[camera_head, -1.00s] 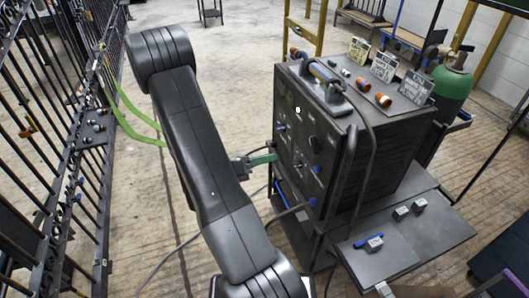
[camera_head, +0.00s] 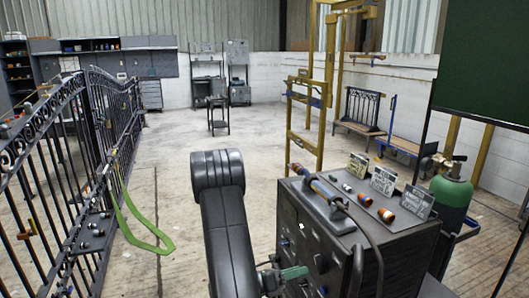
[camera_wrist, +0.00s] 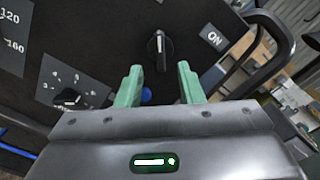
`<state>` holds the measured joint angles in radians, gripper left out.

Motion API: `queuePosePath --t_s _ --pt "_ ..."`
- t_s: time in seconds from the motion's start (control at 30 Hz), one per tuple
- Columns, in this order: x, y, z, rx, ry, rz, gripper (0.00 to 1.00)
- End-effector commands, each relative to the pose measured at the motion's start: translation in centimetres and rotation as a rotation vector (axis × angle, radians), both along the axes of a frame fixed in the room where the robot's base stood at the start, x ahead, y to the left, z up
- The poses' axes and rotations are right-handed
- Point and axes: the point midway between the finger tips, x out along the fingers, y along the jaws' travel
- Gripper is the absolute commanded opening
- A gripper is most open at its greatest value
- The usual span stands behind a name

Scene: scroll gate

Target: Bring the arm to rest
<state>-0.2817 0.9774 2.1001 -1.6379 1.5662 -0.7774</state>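My arm (camera_head: 225,225) rises from the bottom centre of the head view and bends at a thick elbow. My gripper (camera_wrist: 163,85) shows in the wrist view with two green fingers apart and nothing between them. In the head view its green tip (camera_head: 294,272) is beside the front of the dark machine (camera_head: 318,240). I cannot tell how far the fingertips are from the panel.
A torch (camera_head: 326,190), small coppery parts and upright cards lie on the machine's top. A black iron gate (camera_head: 95,150) stands at left, with a green strap (camera_head: 140,235) hanging. A green cylinder (camera_head: 450,198) stands at right. The floor between gate and machine is open.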

Motion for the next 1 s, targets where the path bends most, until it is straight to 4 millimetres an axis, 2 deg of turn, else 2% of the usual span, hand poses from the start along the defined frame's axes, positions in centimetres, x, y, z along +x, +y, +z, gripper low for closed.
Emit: queuePosePath --t_s 0.2,0.5,1.0 --pt "0.9 -2.7 0.1 0.0 -0.001 -0.005 0.34" --pt "1.7 -4.9 0.1 -0.001 0.0 -0.002 0.34" --pt "1.9 -5.1 0.0 0.0 0.0 0.0 0.34"
